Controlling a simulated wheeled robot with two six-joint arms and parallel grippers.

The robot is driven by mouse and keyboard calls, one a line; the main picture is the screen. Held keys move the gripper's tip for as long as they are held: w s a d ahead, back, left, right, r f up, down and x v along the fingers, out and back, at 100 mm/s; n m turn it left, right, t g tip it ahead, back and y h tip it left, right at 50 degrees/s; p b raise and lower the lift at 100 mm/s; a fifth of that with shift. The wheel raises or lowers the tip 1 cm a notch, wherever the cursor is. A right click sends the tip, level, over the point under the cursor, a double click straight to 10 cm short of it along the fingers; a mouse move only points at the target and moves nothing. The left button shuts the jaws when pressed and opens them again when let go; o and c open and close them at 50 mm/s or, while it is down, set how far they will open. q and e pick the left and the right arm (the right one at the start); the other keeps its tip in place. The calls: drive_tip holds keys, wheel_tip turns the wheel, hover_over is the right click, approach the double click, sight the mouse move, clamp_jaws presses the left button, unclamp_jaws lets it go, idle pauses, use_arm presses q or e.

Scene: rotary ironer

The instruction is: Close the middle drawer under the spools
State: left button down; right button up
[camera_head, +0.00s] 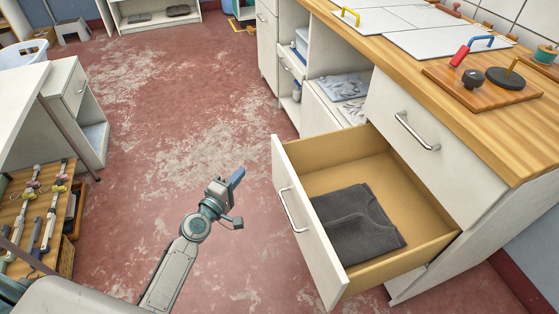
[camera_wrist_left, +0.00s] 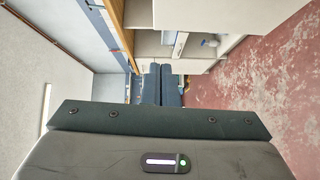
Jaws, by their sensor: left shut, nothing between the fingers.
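The drawer (camera_head: 296,252) is pulled far out of the white cabinet, below another drawer that is shut. Its white front carries a metal bar handle (camera_head: 290,210), and a folded dark grey garment (camera_head: 355,226) lies inside. A spool (camera_head: 545,54) stands on the counter above, at the right edge. My left gripper (camera_head: 237,176) is to the left of the drawer front, apart from it, with its blue fingers shut and empty. The shut fingers also show in the left wrist view (camera_wrist_left: 161,85). My right gripper is not in view.
The wooden counter (camera_head: 500,125) holds white panels and a board (camera_head: 525,100) with dark weights. Open shelves (camera_head: 340,85) with folded cloth lie beyond the drawer. A white table and a rack of tools (camera_head: 40,215) stand at left. The red floor (camera_head: 170,110) between is clear.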

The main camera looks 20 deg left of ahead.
use_arm(q)
drive_tip(key=n, duration=0.1)
approach(273, 143)
drive_tip(key=w+a, duration=0.2)
drive_tip(key=w, duration=0.1)
drive_tip(key=w+d, duration=0.2)
drive_tip(key=shift+w+d+y+p, duration=0.15)
drive_tip(key=shift+d+y+p, duration=0.15)
drive_tip(key=shift+p, duration=0.1)
drive_tip(key=shift+w+d, duration=0.25)
drive_tip(key=shift+d, duration=0.1)
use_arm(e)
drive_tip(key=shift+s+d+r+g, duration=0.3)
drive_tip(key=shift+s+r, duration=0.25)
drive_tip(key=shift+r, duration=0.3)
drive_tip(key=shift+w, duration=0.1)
